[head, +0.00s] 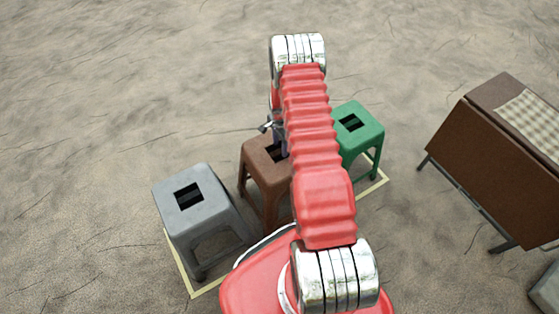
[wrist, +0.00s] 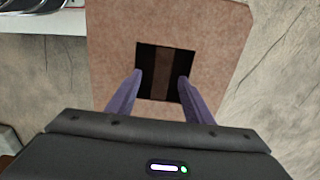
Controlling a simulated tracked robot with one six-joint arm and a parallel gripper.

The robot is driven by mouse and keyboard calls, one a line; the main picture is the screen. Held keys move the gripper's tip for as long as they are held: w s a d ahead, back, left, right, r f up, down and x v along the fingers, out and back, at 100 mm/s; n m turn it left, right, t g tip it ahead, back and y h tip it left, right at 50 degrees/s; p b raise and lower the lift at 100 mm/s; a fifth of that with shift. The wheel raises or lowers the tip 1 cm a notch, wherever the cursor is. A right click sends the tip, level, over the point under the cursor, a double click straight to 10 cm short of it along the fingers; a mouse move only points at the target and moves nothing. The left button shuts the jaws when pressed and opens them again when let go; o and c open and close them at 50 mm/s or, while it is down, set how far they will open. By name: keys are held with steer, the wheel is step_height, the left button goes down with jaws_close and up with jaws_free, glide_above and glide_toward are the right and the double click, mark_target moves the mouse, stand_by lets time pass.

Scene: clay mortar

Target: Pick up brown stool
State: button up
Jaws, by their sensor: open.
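The brown stool (head: 262,166) stands upright between a grey stool and a green stool in the head view, its right side hidden behind my arm. Its seat (wrist: 112,42), with a square dark hole, fills the upper middle of the wrist view. My gripper (wrist: 160,80) is open and empty, pointing at the seat. Its two purple-grey fingers are apart, with their tips overlapping the left and right sides of the hole. I cannot tell whether the tips are above the hole or inside it. In the head view my gripper is mostly hidden behind the arm, over this stool.
The grey stool (head: 193,208) stands close on the left, and the green stool (head: 362,127) close on the right. A pale yellow outline (head: 372,189) lies on the ground around the stools. A brown table (head: 487,147) with a checked cloth stands farther right. Cracked ground is open beyond the stools.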

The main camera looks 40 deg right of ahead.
mark_target(280, 150)
steer(key=shift+w+f, duration=0.1)
steer(key=shift+f, duration=2.2)
steer(key=shift+c, duration=0.6)
jaws_close()
steer(key=shift+w, duration=0.1)
